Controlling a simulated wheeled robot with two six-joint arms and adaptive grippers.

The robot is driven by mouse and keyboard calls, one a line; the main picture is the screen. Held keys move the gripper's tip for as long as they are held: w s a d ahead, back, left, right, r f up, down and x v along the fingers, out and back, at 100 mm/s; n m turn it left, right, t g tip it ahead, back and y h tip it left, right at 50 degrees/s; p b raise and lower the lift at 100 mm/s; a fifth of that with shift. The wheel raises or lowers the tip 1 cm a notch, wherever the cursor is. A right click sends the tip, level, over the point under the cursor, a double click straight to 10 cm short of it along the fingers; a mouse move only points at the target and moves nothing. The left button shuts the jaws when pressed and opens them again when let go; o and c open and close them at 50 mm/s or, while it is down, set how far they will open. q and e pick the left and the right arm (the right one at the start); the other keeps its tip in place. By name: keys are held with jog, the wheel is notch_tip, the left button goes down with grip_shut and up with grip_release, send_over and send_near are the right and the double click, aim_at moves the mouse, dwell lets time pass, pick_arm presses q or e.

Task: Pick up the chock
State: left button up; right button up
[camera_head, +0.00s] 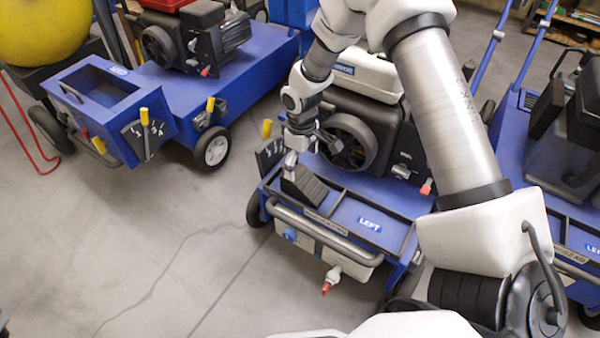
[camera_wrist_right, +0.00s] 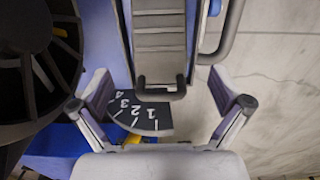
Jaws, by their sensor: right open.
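The chock (camera_head: 306,187) is a dark ridged wedge lying on the blue deck of the middle machine, at its left end beside the tray marked LEFT (camera_head: 368,224). In the right wrist view the chock (camera_wrist_right: 160,42) shows its grey ribbed face, with a dark bar-like handle at its near end. My right gripper (camera_head: 291,163) is just above and behind the chock. In the wrist view its open fingers (camera_wrist_right: 160,82) stand on either side of the handle end, apart from it. My left gripper is not in view.
A numbered dial plate (camera_wrist_right: 138,112) lies close beneath my right gripper. The engine's round black housing (camera_head: 347,142) is just right of it. A silver rail (camera_head: 325,232) runs along the deck's front. Similar blue machines stand left (camera_head: 192,98) and right. Concrete floor (camera_head: 150,250) is clear at front left.

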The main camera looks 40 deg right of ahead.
aim_at(301, 174)
notch_tip(301, 174, down, 5)
jog(key=shift+w+r+b, duration=0.15)
jog(key=shift+r+b, duration=0.05)
jog(key=shift+b, duration=0.95)
jog(key=shift+r, duration=0.2)
jog(key=c, duration=1.7)
jog(key=shift+r, duration=0.1)
jog(key=shift+c, duration=0.2)
